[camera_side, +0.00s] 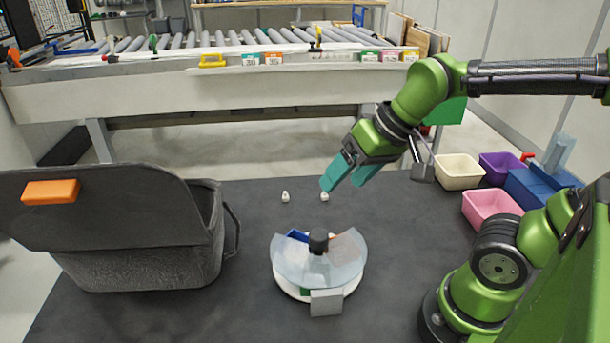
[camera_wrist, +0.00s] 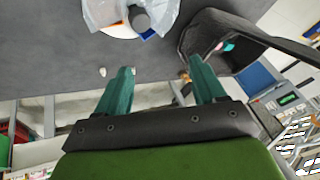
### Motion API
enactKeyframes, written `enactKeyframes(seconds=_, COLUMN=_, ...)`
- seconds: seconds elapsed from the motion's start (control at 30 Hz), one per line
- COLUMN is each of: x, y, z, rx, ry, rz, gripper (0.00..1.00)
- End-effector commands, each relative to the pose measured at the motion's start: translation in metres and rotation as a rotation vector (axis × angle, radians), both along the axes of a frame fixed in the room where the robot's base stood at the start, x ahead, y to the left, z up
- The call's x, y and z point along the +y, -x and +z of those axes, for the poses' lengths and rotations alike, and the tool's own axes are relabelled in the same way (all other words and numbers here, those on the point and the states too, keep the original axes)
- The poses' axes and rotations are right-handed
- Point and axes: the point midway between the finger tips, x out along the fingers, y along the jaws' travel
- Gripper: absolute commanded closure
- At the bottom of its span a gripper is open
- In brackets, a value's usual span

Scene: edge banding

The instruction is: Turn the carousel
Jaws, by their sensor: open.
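The carousel (camera_side: 345,257) is a round white-based unit on the dark table, with a translucent cover, a dark knob (camera_side: 318,240) on top and a small grey plate at its front. Blue and orange-red parts show faintly through the cover. In the wrist view the carousel (camera_wrist: 101,13) is at the top edge, partly cut off, with its knob (camera_wrist: 140,18) showing. My gripper (camera_side: 338,184) is above the table, behind and above the carousel, apart from it. Its teal fingers are spread and nothing is between them; they also show in the wrist view (camera_wrist: 161,82).
A large dark bin (camera_side: 140,265) with a raised lid stands left. Cream (camera_side: 459,170), purple (camera_side: 499,166), pink (camera_side: 490,208) and blue (camera_side: 535,190) bins stand right. Two small white pieces (camera_side: 285,197) (camera_side: 324,197) lie behind the carousel. A roller conveyor (camera_side: 230,40) runs along the back.

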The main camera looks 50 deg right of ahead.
Motion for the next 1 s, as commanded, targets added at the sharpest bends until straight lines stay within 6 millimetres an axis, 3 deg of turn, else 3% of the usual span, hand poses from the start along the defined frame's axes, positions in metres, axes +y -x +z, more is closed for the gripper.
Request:
enactKeyframes(seconds=0.23, x=-0.005, y=0.016, z=0.002, rx=-0.086, ry=-0.036, rz=-0.047, gripper=0.31)
enactKeyframes(seconds=0.67, x=-0.007, y=0.019, z=0.008, rx=-0.109, ry=-0.036, rz=-0.055, gripper=0.32)
enactKeyframes(seconds=0.87, x=0.004, y=0.014, z=-0.007, rx=-0.039, ry=-0.034, rz=-0.009, gripper=0.63)
enactKeyframes(seconds=1.0, x=0.019, y=-0.006, z=-0.024, rx=0.094, ry=0.007, rz=0.044, gripper=0.84)
